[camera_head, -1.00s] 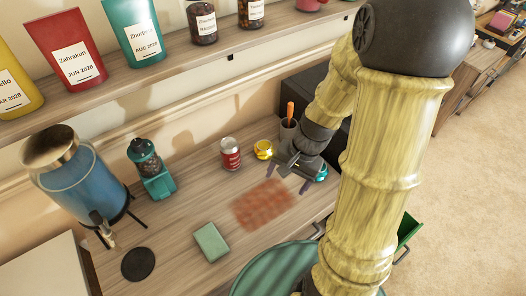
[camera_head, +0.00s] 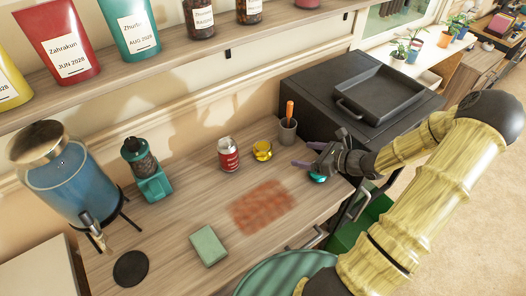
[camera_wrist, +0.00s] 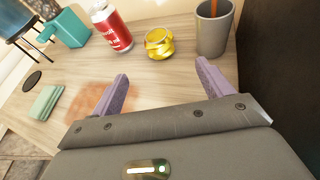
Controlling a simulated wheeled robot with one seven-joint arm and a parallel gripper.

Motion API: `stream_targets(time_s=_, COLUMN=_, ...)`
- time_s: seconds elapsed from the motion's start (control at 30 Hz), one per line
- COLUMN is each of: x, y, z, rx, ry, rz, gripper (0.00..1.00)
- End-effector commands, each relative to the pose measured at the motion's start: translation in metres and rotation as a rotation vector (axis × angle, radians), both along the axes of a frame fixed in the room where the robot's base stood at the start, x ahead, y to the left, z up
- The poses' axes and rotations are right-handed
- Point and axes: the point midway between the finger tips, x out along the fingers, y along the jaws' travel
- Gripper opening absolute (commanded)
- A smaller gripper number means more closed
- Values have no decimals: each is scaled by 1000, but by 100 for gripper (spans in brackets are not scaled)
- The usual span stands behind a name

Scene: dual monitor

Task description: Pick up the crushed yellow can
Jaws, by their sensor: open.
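The crushed yellow can (camera_head: 262,151) stands on the wooden counter between a red can and a grey cup. It also shows in the wrist view (camera_wrist: 159,43), ahead of my fingers and apart from them. My gripper (camera_head: 304,155) is open and empty, with its purple fingertips to the right of the yellow can. In the wrist view the two fingers (camera_wrist: 161,78) are spread wide, with bare counter between them.
The red and white can (camera_head: 228,154) stands close left of the yellow can. The grey cup (camera_head: 287,132) with an orange-handled item stands close right. A reddish stain (camera_head: 262,206) and green sponge (camera_head: 209,246) lie nearer; a black appliance (camera_head: 330,100) stands behind right.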

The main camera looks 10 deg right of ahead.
Motion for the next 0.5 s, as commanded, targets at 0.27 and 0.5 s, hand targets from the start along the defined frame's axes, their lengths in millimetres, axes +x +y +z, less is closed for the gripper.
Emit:
stream_targets(time_s=0.27, x=8, y=9, z=-5, rx=0, ry=2, rz=5, gripper=79)
stream_targets(time_s=0.5, x=35, y=36, z=-20, rx=0, ry=2, rz=7, gripper=79)
